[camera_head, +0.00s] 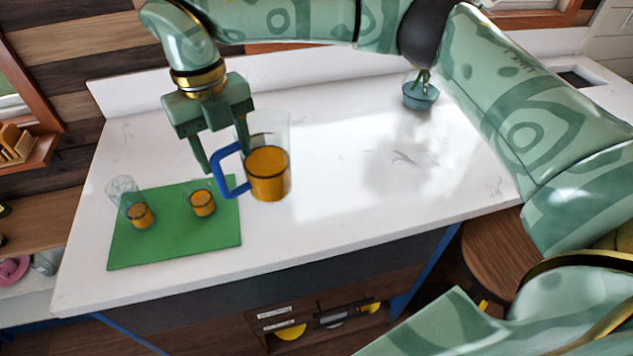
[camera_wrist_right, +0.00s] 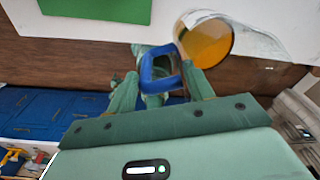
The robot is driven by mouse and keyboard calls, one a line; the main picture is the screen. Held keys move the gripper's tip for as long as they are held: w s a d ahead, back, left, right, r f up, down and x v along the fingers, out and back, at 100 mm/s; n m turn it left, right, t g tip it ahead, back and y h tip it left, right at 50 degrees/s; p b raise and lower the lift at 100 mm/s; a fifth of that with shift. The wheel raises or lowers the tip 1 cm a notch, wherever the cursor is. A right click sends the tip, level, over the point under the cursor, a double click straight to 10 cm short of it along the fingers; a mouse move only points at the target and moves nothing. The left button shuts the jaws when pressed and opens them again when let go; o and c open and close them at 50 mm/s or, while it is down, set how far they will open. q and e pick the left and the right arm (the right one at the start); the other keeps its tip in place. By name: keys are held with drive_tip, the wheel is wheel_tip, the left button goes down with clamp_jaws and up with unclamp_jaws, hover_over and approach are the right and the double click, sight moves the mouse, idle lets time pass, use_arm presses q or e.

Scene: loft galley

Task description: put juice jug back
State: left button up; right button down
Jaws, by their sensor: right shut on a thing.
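The juice jug (camera_head: 268,172) is clear, has a blue handle and is partly filled with orange juice. It looks roughly upright at the right edge of the green mat (camera_head: 165,245). My right gripper (camera_head: 224,162) is shut on the handle, which also shows between its fingers in the wrist view (camera_wrist_right: 160,72). I cannot tell if the jug's base touches the counter. Two clear glasses with some orange juice, a left one (camera_head: 139,212) and a right one (camera_head: 202,203), stand on the mat. My left gripper is not in view.
The white counter (camera_head: 340,195) is clear to the right of the jug. A small blue-grey pot with a plant (camera_head: 420,95) stands toward the back right. A wooden stool (camera_head: 495,255) is by the counter's front right.

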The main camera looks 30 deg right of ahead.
sight(276, 145)
drive_tip(key=d+f, duration=0.1)
drive_tip(key=d, duration=0.2)
drive_tip(key=d+f+p, duration=0.1)
drive_tip(key=d, duration=0.1)
drive_tip(key=d+f+p, duration=0.1)
drive_tip(key=d, duration=0.2)
drive_tip(key=shift+w+d+f, duration=0.1)
drive_tip(key=shift+w+d, duration=0.05)
drive_tip(key=shift+d, duration=0.2)
drive_tip(key=d+f+p, duration=0.1)
drive_tip(key=d+f, duration=0.4)
drive_tip(key=f, duration=0.4)
drive_tip(key=shift+w+d+f+p, duration=0.15)
drive_tip(key=shift+w+f+p, duration=0.15)
drive_tip(key=shift+w+p, duration=0.05)
drive_tip(key=c, duration=0.6)
unclamp_jaws()
drive_tip(key=shift+r, duration=0.1)
drive_tip(key=r, duration=0.4)
drive_tip(key=r+b, duration=0.1)
drive_tip(key=r, duration=0.3)
drive_tip(key=w+r, duration=0.1)
drive_tip(key=r, duration=0.2)
drive_tip(key=shift+r, duration=0.4)
